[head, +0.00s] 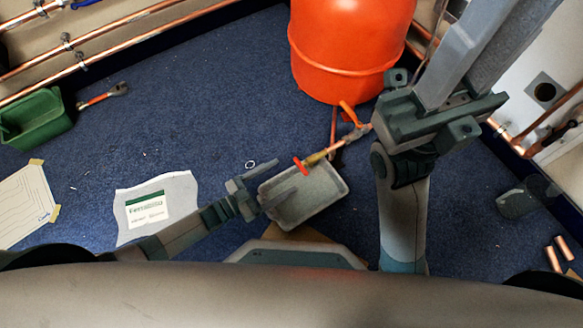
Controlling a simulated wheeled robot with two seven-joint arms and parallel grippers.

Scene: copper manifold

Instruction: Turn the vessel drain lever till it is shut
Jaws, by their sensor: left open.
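The orange vessel (350,45) stands at the top middle. A copper drain pipe (345,141) runs down-left from below it to a brass valve (316,158). A short red lever (300,165) shows at the valve's near end, lying roughly crosswise to the pipe. It is small, so its exact setting is hard to tell. The valve end is above the grey tray (330,203). My left gripper (264,186) is open and empty, just left of the lever and over the tray's left edge, apart from the lever in the picture.
My right arm rises right of the valve, close to the pipe in the picture. A green bin (35,118), a wrench-like tool (103,95) and papers (157,205) lie left. Copper pipes (130,22) line the wall.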

